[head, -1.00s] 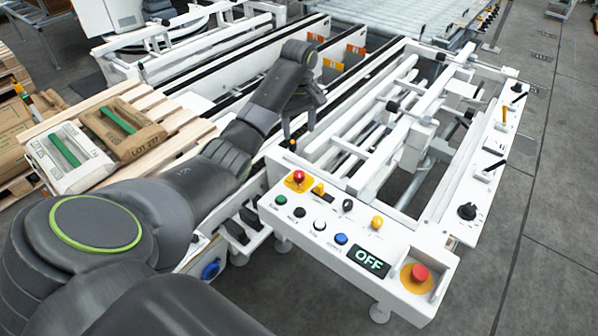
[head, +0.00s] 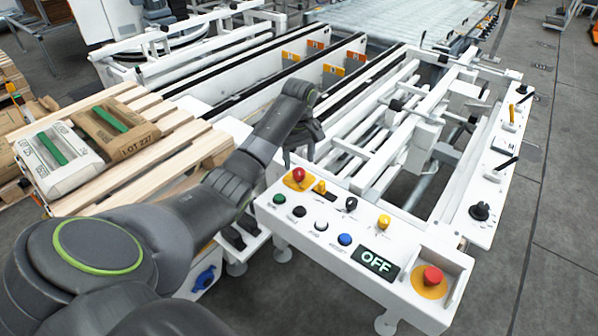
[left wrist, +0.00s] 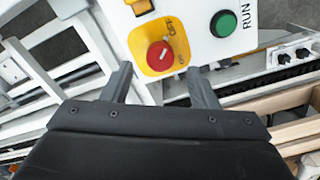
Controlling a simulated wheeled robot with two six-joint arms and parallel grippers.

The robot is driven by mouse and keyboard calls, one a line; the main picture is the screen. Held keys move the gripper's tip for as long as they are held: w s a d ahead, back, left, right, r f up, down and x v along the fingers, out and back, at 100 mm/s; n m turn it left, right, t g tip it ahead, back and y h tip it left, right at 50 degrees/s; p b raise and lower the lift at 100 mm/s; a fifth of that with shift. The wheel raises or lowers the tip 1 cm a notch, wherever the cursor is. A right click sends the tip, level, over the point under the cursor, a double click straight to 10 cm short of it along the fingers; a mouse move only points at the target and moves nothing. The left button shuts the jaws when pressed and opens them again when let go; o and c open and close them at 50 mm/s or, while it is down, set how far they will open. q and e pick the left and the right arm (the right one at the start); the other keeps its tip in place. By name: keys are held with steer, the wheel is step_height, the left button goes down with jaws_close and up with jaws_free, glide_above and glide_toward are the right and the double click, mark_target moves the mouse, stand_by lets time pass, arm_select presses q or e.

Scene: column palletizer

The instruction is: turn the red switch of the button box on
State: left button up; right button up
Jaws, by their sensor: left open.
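The button box (head: 330,262) is a white panel with a row of buttons and a display reading OFF. Its red switch (head: 299,174) is a round knob on a yellow plate at the panel's left end. In the left wrist view the red switch (left wrist: 160,56) has a white mark, with OFF and ON lettering beside it. My left gripper (head: 299,158) is open and empty, just behind the switch in the head view. In the left wrist view its fingers (left wrist: 158,70) are on either side of the line to the knob; contact cannot be told. My right gripper is not in view.
A green RUN button (left wrist: 223,23) is close beside the switch. A second red button (head: 432,276) on a yellow disc is at the panel's right end. A pallet (head: 150,190) with sacks stands at left; white conveyor rails lie behind.

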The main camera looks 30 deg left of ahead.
mark_target(299, 171)
arm_select(q)
steer(key=shift+f, duration=2.15)
steer(key=shift+c, duration=0.3)
